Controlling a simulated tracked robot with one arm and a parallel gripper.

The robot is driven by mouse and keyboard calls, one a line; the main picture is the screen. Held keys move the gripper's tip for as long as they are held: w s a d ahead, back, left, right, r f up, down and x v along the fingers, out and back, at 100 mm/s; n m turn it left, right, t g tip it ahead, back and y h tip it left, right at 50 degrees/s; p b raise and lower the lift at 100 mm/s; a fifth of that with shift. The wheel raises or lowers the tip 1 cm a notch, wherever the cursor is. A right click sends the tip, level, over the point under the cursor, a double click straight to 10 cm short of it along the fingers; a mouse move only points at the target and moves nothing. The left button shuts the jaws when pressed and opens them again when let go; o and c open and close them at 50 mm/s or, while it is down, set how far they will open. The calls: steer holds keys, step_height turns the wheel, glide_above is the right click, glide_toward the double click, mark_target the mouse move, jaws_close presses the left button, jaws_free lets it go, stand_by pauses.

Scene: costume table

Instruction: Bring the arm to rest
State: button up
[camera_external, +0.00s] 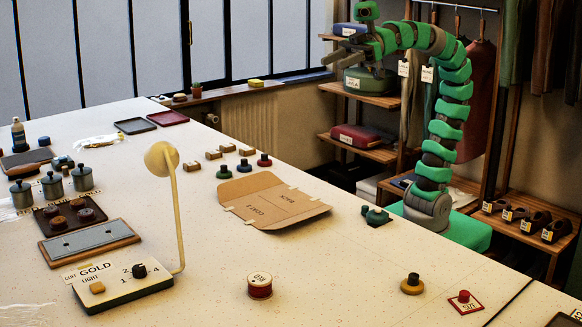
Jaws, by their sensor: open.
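My arm is green and grey and rises from the far right side of the white table (360,265). It curves up and over to the left. My gripper (345,55) is high above the table, at the upper middle of the view, pointing left and slightly down. Its jaws are open and I see nothing between them. It is clear of the table top, and shelves with folded things appear behind it in the picture.
A lamp (162,158) on a panel with a dial stands at the front left. A cardboard piece (270,200) lies mid-table. A red spool (259,286) stands in front. Shelves (365,148) and hanging clothes (480,85) are behind my arm.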

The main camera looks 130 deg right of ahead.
steer(key=shift+s+d+r, duration=0.1)
steer(key=shift+s+r, duration=0.05)
steer(key=shift+r, duration=0.35)
steer(key=shift+s+d+r, duration=0.1)
steer(key=shift+s+r, duration=0.05)
steer(key=shift+r, duration=0.3)
